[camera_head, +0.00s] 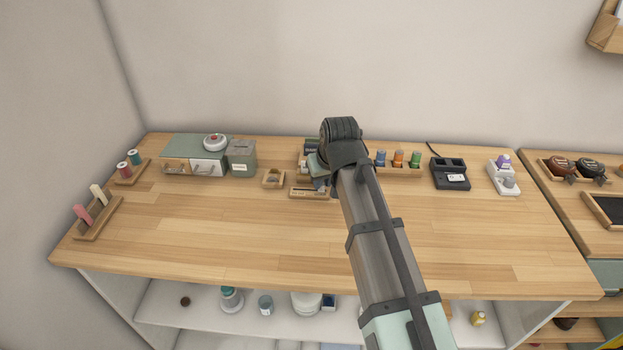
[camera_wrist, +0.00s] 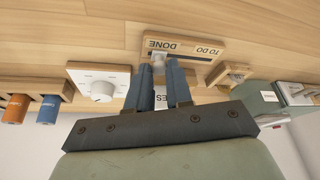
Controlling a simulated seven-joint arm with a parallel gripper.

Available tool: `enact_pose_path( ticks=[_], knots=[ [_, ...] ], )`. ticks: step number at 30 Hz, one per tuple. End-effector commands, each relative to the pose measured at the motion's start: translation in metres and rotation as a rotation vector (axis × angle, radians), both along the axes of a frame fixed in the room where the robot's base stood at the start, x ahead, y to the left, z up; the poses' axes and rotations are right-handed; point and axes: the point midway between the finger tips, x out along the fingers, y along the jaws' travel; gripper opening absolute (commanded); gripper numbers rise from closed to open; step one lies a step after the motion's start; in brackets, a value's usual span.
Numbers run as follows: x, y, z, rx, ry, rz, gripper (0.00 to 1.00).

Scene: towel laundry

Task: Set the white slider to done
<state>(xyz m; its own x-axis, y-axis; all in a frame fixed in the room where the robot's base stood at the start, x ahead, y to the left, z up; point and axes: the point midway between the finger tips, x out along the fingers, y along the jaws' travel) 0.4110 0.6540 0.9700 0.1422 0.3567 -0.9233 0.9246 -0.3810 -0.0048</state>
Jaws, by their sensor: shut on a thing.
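The slider board (camera_wrist: 212,44) is a wooden block with a pale face marked DONE and TO DO, upside down in the wrist view. The small white slider knob (camera_wrist: 158,60) is beside the word DONE, at that end of the board. My gripper (camera_wrist: 160,66) is shut on the knob, with a blue-grey finger on each side of it. In the head view the board (camera_head: 307,192) lies on the worktop, its right end covered by my gripper (camera_head: 320,185).
A white dial panel (camera_wrist: 115,76) is close beside my fingers. A small wooden holder (camera_head: 273,179) and a grey-green box (camera_head: 241,158) stand left of the board. The front worktop is clear.

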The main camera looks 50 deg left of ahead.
Motion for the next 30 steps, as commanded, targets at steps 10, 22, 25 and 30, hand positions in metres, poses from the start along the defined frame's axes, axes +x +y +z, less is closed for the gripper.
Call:
enact_pose_path(
  ticks=[10,22,25,30],
  knots=[
    [0.003,-0.003,-0.001,-0.008,-0.008,-0.004,0.3],
    [0.002,-0.002,0.0,-0.004,-0.005,-0.003,0.46],
    [0.001,-0.003,0.003,-0.004,-0.004,-0.002,0.46],
    [-0.001,-0.009,0.018,-0.002,-0.006,-0.003,0.46]
  ],
)
